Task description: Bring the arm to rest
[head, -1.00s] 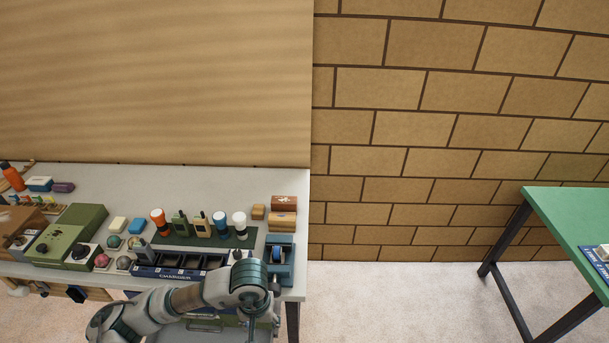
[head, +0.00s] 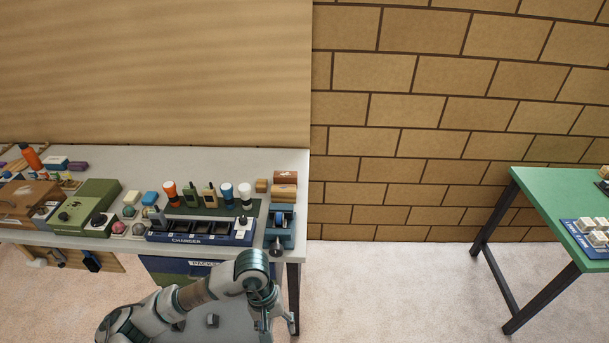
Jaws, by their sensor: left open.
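My left arm comes in from the lower left. Its gripper (head: 279,322) hangs low in front of the table's right front corner, open, with its fingers pointing down and nothing seen between them. The wrist covers part of the front below the grey table (head: 255,165). On the table a blue charger (head: 187,239) with several dark slots stands near the front edge, behind and above the arm. My right gripper does not show.
Torches and radios stand on a dark green mat behind the charger. A blue tape dispenser (head: 281,229) sits at the table's right edge. A green table (head: 550,205) with a blue tray (head: 586,238) is at far right. Open floor (head: 400,290) lies between the tables.

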